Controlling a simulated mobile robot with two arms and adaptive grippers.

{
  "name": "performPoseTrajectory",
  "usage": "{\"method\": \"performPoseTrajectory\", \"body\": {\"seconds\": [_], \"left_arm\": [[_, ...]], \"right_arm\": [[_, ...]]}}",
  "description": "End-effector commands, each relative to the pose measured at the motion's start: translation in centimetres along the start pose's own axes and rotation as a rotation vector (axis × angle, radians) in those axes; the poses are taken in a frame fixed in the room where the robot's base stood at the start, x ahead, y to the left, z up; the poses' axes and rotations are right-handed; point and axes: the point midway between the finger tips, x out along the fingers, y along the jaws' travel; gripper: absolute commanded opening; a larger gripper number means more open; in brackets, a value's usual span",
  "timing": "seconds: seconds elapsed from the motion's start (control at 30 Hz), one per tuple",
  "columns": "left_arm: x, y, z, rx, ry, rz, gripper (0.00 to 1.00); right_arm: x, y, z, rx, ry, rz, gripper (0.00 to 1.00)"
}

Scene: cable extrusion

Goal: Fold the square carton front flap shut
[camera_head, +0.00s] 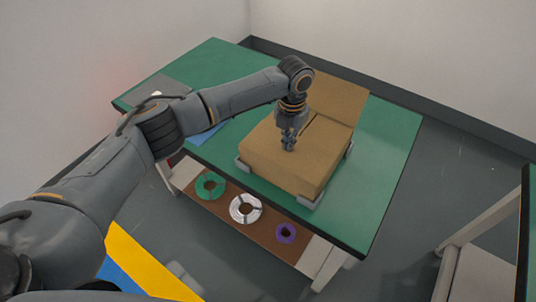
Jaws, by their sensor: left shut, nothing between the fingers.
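A square brown carton (279,164) stands on the green-topped table (392,168), held at its lower corners by grey brackets (310,203). One flap at its back right (338,96) stands up and leans away. The near part of the carton's top looks covered by a flap; whether that flap lies fully flat I cannot tell. A dark gap shows beside my gripper, between the covered part and the raised flap. My left gripper (289,146) points down, shut and empty, at the carton's top, apparently touching or just above it. My right gripper is not in view.
A shelf (223,205) under the table holds a green cable coil (210,185), a white coil (245,208) and a purple coil (286,233). A grey flat item (165,90) lies at the table's back left. The table's right side is clear.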

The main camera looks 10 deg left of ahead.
Motion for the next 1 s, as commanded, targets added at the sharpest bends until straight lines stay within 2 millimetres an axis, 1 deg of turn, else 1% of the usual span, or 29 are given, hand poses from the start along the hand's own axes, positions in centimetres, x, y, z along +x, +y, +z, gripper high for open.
{"method": "performPoseTrajectory", "body": {"seconds": [0.13, 0.23, 0.83, 0.9, 1.0], "left_arm": [[-0.1, 0.0, 0.0, 0.000, 0.000, 0.000, 0.00], [-0.8, 0.0, 0.0, 0.000, 0.000, 0.000, 0.00], [-9.2, 0.0, 0.0, 0.000, 0.000, 0.000, 0.00], [-9.9, 0.0, 0.0, 0.000, 0.000, 0.000, 0.00], [-10.2, 0.0, 0.0, 0.000, 0.000, -0.001, 0.00]], "right_arm": [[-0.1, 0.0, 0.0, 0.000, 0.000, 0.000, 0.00], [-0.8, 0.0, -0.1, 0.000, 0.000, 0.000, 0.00], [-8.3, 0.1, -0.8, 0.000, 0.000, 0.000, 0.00], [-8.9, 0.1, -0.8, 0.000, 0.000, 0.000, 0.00], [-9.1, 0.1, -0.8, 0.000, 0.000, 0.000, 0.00]]}}
